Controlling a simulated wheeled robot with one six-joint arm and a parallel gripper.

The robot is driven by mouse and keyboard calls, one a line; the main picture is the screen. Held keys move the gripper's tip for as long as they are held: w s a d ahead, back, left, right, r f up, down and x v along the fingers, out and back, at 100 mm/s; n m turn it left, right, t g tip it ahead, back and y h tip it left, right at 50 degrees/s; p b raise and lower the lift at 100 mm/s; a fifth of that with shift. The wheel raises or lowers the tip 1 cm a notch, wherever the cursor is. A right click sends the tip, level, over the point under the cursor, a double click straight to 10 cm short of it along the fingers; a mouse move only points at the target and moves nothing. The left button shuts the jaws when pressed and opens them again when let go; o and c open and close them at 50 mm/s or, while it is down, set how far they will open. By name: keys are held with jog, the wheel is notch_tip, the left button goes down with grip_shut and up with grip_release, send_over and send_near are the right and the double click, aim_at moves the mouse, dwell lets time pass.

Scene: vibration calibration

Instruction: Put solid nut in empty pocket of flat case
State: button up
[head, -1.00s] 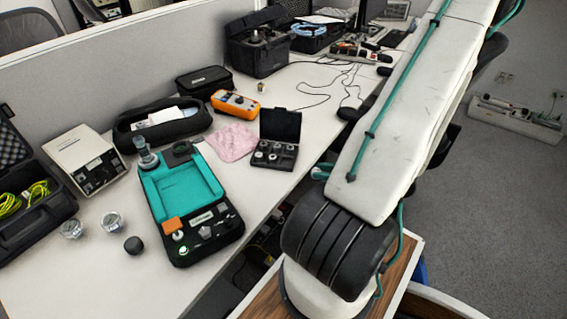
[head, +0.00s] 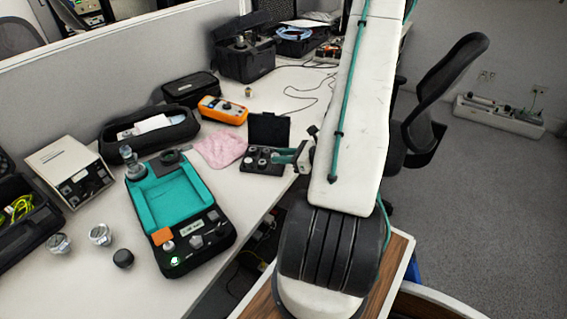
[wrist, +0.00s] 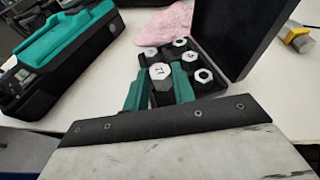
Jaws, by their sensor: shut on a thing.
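The flat case (head: 266,170) is small, black and open on the table, its lid (head: 269,128) raised at the back. It also shows in the wrist view, with its lid (wrist: 240,35) at the right. Several hex nuts sit in its pockets, including a plain-topped one (wrist: 190,57) and one with a dark hole (wrist: 204,75). My gripper (head: 285,157) is at the case's right side in the head view. In the wrist view its teal fingers are shut on a solid hex nut (wrist: 160,72) with a marked top. The gripper and held nut partly cover the case; the empty pocket cannot be made out.
A teal-and-black device (head: 181,205) stands left of the case, and also at left in the wrist view (wrist: 65,50). A pink cloth (head: 221,150) lies between them. An orange meter (head: 223,110) is behind. Bare table lies in front of the device in the wrist view.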

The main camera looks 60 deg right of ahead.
jog(key=shift+f, duration=1.8)
jog(key=shift+f, duration=0.1)
jog(key=o, duration=1)
jog(key=shift+o, duration=0.2)
